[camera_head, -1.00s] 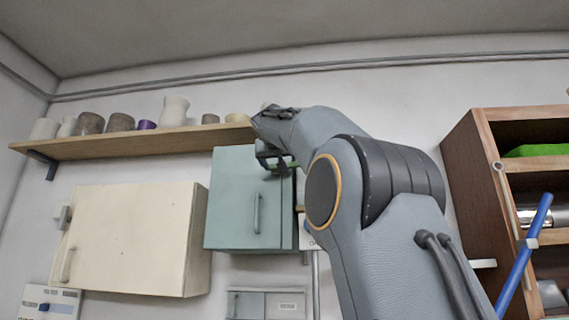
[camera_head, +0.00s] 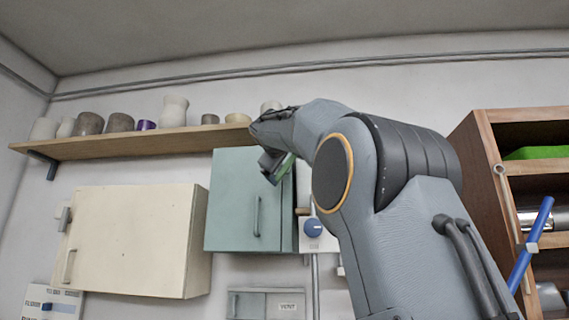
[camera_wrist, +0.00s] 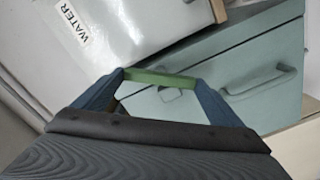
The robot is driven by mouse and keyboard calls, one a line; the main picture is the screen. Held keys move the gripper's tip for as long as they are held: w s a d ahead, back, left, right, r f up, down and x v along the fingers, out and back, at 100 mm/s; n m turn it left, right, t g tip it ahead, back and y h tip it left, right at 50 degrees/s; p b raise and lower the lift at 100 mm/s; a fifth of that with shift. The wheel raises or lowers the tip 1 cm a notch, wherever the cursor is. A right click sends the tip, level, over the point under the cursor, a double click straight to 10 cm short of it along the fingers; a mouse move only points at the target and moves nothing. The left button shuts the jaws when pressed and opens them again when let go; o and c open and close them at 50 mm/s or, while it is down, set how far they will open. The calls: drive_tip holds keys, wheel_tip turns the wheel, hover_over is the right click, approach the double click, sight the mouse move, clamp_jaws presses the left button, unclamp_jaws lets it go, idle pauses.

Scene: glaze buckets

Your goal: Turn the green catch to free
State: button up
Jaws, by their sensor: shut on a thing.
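The green catch (camera_wrist: 160,78) spans between my two fingertips in the wrist view, in front of the teal cabinet (camera_wrist: 225,65). My gripper (camera_wrist: 159,82) is shut on it. In the head view the teal cabinet (camera_head: 232,190) hangs shut on the wall. My gripper (camera_head: 274,168) is tilted at its upper right, with a sliver of the green catch (camera_head: 286,166) showing beside it. My arm hides part of this area, and the catch's mount is not clear.
A shelf (camera_head: 130,144) with several pots runs above the cabinets. A cream cabinet (camera_head: 130,235) hangs to the left. A blue knob (camera_head: 313,228) on a white plate sits right of the teal cabinet. A wooden rack (camera_head: 470,170) with a blue bar (camera_head: 525,245) stands at right.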

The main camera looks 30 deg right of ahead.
drive_tip(key=n+p, duration=0.1)
drive_tip(key=n, duration=0.3)
drive_tip(key=shift+r+p, duration=0.1)
drive_tip(key=shift+p, duration=0.25)
drive_tip(key=shift+n+p, duration=0.55)
drive_tip(key=shift+n, duration=0.95)
drive_tip(key=o, duration=0.8)
drive_tip(key=b+v, duration=0.4)
drive_tip(key=v, duration=0.3)
drive_tip(key=shift+s+a, duration=0.25)
drive_tip(key=shift+s, duration=0.05)
